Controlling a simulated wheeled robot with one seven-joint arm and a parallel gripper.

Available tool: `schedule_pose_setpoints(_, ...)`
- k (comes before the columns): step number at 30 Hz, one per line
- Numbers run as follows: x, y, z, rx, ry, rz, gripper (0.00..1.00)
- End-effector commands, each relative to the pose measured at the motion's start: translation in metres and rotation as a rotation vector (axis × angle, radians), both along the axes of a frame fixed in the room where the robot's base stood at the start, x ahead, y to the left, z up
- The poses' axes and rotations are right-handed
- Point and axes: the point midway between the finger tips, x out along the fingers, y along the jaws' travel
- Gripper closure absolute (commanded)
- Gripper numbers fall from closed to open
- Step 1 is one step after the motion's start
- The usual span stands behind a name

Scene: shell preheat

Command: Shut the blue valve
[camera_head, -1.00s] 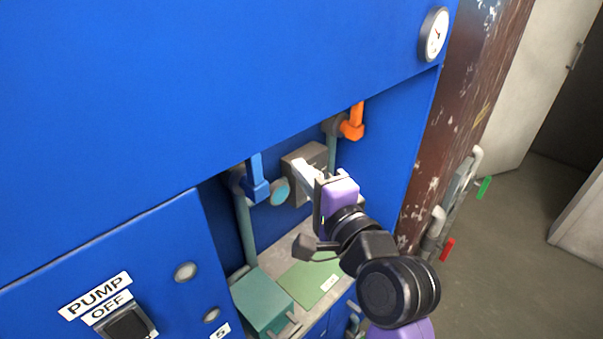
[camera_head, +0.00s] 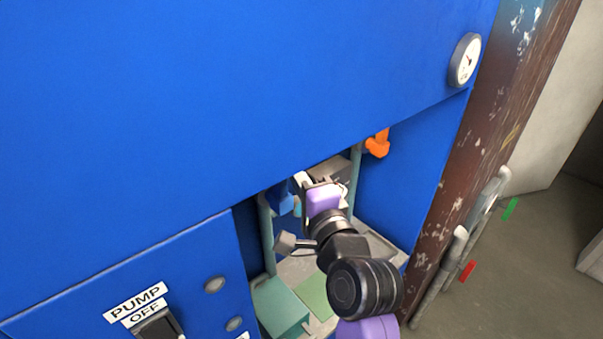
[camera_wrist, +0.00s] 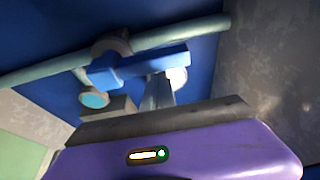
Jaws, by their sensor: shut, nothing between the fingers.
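The blue valve (camera_head: 284,197) sits on a grey-green pipe (camera_head: 267,235) in the recess of the blue cabinet. In the head view it is partly hidden behind my gripper (camera_head: 301,181). In the wrist view the whole blue handle (camera_wrist: 140,66) shows, lying roughly along the pipe. My gripper is shut and empty. Its fingers (camera_wrist: 160,90) reach up close to the handle's right part in the wrist view; I cannot tell whether they touch it.
An orange valve (camera_head: 377,144) is on another pipe to the right. A light-blue round disc (camera_wrist: 94,99) is near the blue handle. A green box (camera_head: 281,307) stands below. The cabinet's upper panel (camera_head: 230,100) overhangs the recess. A gauge (camera_head: 465,60) is at upper right.

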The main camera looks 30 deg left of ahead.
Motion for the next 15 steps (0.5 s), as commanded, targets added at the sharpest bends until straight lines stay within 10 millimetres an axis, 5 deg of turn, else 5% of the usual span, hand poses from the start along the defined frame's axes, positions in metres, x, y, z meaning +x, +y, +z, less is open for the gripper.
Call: schedule_pose_setpoints(15, -0.0055, 0.0019, -0.0022, -0.032, -0.075, 0.000, 1.00)
